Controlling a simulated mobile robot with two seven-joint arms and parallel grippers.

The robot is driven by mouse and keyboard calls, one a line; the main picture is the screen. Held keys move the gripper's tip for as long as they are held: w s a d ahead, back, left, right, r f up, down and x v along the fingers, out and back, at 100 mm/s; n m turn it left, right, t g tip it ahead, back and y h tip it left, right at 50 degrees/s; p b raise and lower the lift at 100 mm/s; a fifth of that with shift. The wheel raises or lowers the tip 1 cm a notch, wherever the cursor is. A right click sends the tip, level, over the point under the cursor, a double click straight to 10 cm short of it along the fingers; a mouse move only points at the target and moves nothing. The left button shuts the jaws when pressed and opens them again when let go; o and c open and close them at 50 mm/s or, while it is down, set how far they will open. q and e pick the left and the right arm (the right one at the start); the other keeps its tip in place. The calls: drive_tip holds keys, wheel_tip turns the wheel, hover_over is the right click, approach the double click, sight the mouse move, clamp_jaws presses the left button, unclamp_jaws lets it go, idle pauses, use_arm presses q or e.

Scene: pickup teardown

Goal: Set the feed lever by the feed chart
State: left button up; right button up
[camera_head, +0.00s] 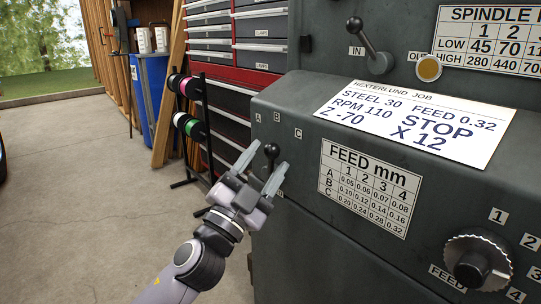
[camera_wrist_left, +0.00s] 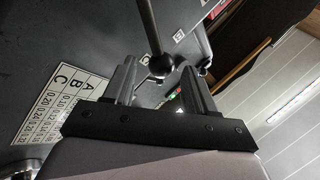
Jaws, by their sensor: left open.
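The feed lever (camera_head: 271,150) has a round black knob and stands on the dark machine face below the labels A, B and C; which letter it points to I cannot tell. My left gripper (camera_head: 268,161) is open, with its fingers on either side of the lever. The left wrist view shows the knob (camera_wrist_left: 161,66) between the two fingers (camera_wrist_left: 157,82), with a gap visible on each side. The feed chart (camera_head: 369,187) lists 0.32 in row C, column 4. The job card (camera_head: 415,118) reads feed 0.32. My right gripper is not in view.
A feed dial (camera_head: 476,262) with numbered labels sits at the lower right. Another lever (camera_head: 368,42) marked IN and OUT is above. A spool rack (camera_head: 187,125), red tool cabinet (camera_head: 262,54) and blue bin (camera_head: 150,88) stand behind. The floor at left is clear.

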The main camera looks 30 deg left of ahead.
use_arm(q)
drive_tip(key=shift+v, duration=1.15)
drive_tip(key=shift+b+v, duration=0.3)
drive_tip(key=shift+v, duration=0.5)
